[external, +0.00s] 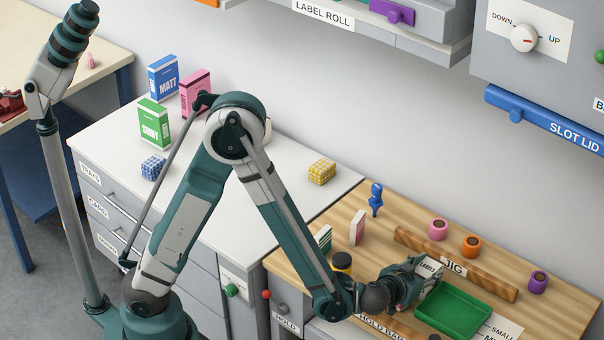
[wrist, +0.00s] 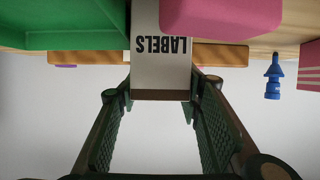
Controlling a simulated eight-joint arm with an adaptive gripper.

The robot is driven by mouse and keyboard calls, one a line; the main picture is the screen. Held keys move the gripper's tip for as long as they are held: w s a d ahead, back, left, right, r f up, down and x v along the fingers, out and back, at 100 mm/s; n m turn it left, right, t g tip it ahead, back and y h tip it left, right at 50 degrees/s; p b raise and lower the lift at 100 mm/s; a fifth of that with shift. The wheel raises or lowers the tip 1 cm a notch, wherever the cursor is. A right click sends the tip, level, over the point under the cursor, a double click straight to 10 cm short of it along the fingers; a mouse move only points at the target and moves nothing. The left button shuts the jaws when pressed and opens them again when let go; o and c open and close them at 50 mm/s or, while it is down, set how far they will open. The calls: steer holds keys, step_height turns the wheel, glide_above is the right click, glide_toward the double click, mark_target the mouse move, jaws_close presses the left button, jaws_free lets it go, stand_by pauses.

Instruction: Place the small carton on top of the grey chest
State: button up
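The small carton, white and marked LABELS (external: 429,267), is at my gripper (external: 417,278) above the wooden bench, beside the green tray. In the wrist view the carton (wrist: 160,48) spans the gap between my fingertips (wrist: 160,100), with a fingertip against each side. My gripper looks shut on it. The carton's lower end is out of the wrist view.
On the chest stand blue MATT (external: 163,77), green SHINY (external: 153,122) and pink (external: 195,92) boxes, plus blue (external: 153,167) and yellow (external: 321,172) checked blocks. Its front right top is clear. The bench holds a green tray (external: 453,310), JIG bar (external: 455,264) and blue figure (external: 375,198).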

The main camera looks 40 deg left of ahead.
steer(key=shift+c, duration=1.4)
steer(key=shift+r, duration=0.1)
steer(key=shift+r+p, duration=1.5)
steer(key=shift+r, duration=3.4)
steer(key=w+a+n+y+p, duration=0.1)
steer(key=w+a, duration=1.1)
steer(key=a, duration=0.3)
steer(key=w+a+n+y+p, duration=0.1)
steer(key=w+a, duration=1.2)
steer(key=a, duration=0.2)
steer(key=s+a+y+b, duration=0.1)
steer(key=s+a, duration=0.2)
steer(key=a, duration=0.5)
steer(key=s+a+f+n+y+b, duration=0.1)
steer(key=s+a, duration=0.2)
steer(key=a, duration=0.6)
steer(key=shift+f+g, duration=0.3)
steer(key=shift+g, duration=0.1)
